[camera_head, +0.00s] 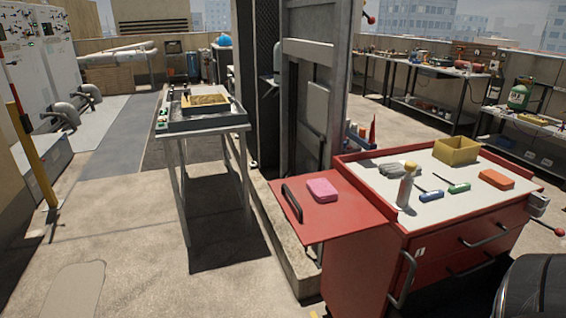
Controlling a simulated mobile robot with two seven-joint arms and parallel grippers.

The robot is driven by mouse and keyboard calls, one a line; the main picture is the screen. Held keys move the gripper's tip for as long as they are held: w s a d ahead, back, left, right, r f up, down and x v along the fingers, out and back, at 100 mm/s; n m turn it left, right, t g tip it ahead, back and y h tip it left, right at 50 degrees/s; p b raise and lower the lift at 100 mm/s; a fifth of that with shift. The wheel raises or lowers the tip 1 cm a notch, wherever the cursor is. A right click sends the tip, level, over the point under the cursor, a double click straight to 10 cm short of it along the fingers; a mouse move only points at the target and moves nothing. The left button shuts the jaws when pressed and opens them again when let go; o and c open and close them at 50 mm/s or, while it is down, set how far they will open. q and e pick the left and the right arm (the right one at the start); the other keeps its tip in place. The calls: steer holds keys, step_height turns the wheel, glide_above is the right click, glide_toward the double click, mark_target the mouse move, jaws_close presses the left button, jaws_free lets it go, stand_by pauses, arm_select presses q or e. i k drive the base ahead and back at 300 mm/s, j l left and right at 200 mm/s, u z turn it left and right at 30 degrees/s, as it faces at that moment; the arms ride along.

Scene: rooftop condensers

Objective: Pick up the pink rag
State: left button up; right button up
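A pink folded block-like piece, the pink rag (321,190), lies on the red side shelf (345,217) of the red tool cart (365,268). It lies flat, to the right of the shelf's black handle (292,203), and nothing covers it. Neither of my grippers shows in the head view.
A metal table (208,120) stands left, past open floor. A grey post (312,110) rises behind the shelf.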

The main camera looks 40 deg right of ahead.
mark_target(322, 190)
steer(key=i+z, duration=0.25)
steer(key=z, duration=0.15)
steer(key=i+j+z, duration=0.15)
steer(key=z, duration=0.2)
steer(key=i+j+z, duration=0.2)
steer(key=z, duration=0.2)
steer(key=i+j+z, duration=0.5)
steer(key=j+z, duration=0.2)
